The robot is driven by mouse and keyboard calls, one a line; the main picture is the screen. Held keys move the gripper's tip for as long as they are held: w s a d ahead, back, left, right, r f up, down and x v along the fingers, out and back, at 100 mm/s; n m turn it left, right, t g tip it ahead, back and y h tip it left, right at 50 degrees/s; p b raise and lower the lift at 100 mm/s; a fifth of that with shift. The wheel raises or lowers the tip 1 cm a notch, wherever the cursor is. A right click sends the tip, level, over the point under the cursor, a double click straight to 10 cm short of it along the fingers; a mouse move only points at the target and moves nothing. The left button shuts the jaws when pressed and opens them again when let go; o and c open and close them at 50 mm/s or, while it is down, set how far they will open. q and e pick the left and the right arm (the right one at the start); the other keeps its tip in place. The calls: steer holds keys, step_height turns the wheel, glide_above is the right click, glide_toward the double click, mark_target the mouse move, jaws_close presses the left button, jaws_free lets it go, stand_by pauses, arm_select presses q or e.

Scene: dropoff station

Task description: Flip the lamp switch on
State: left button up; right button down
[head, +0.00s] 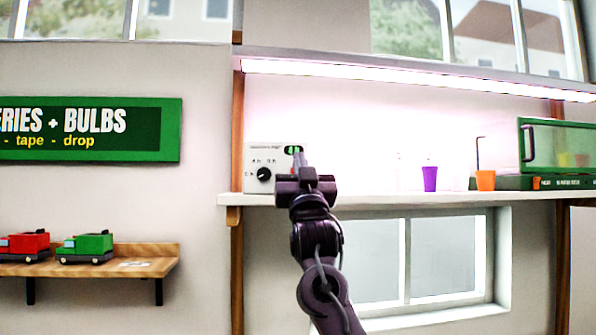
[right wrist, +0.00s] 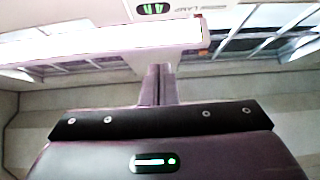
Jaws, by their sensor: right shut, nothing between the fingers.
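A white control box (head: 258,156) with a black knob (head: 264,174) stands at the left end of the shelf. Its switch (head: 294,149) shows green near the top right corner, partly hidden by my right gripper (head: 299,158). In the right wrist view the green switch (right wrist: 153,9) is at the top edge, beside a lamp label. My right gripper (right wrist: 158,69) is shut and empty, with its fingertips pointing up at the box just below the switch. I cannot tell whether they touch. The lamp strip (head: 400,77) above the shelf glows pinkish white. My left gripper is out of view.
The shelf (head: 400,198) holds a purple cup (head: 430,179), an orange cup (head: 485,180) and a green glass-fronted case (head: 557,146) to the right. A lower wooden shelf (head: 150,266) at left holds a red truck (head: 24,246) and a green truck (head: 85,247).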

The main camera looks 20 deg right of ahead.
arm_select(q)
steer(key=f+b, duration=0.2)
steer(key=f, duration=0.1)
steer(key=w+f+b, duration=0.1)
steer(key=b, duration=0.1)
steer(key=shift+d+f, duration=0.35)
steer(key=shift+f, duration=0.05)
arm_select(e)
steer(key=s+r+v, duration=0.1)
steer(key=v, duration=0.5)
steer(key=shift+f, duration=0.2)
steer(key=shift+s, duration=0.15)
